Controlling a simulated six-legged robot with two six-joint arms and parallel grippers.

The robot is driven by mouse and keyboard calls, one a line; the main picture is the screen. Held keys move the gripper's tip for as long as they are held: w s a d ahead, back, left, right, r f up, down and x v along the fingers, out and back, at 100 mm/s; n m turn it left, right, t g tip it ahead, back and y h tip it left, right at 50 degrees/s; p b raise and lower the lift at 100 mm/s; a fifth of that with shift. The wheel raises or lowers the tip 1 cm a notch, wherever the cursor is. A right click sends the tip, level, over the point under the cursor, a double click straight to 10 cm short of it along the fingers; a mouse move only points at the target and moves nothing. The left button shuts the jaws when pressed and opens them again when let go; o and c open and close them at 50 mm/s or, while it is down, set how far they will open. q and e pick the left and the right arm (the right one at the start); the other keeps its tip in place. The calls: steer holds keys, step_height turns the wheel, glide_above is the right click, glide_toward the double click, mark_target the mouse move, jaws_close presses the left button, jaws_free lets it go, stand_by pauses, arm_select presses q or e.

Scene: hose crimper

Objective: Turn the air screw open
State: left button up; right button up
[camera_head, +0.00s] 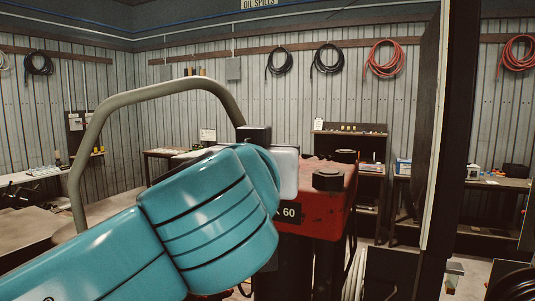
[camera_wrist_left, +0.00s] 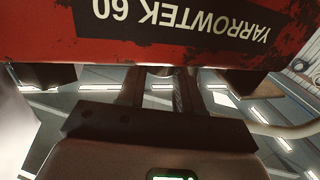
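The red crimper (camera_head: 318,222), marked "60", stands in the middle of the head view. Its red face (camera_wrist_left: 270,22) fills the top of the left wrist view, with "YARROWTEK 60" upside down. Black fittings (camera_head: 328,180) sit on its top; I cannot tell whether one is the air screw. My teal left arm comes in from the left, and its pale wrist end (camera_head: 285,170) overlaps the machine's left side. The dark gripper body (camera_wrist_left: 155,132) is close to the red face in the wrist view. I cannot make out the fingertips or any grasp. My right gripper is not in view.
A bent beige tube (camera_head: 165,88) arches over my left arm. A dark upright post (camera_head: 458,130) stands close on the right. Benches (camera_head: 480,185) and a shelf (camera_head: 352,133) line the back. Coiled hoses (camera_head: 384,60) hang on the wall.

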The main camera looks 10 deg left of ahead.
arm_select(q)
steer(key=shift+a+f+m+h+b, duration=0.1)
steer(key=shift+a+m+h+b, duration=0.2)
steer(key=shift+m+h, duration=0.6)
steer(key=m+h+p, duration=0.1)
steer(key=h, duration=0.2)
steer(key=shift+w+a+g, duration=0.1)
steer(key=shift+a+g, duration=0.05)
steer(key=shift+g, duration=0.15)
steer(key=shift+m+g+h+p, duration=0.3)
steer(key=shift+m+h+p, duration=0.1)
steer(key=shift+m+h, duration=0.5)
steer(key=shift+h, duration=0.3)
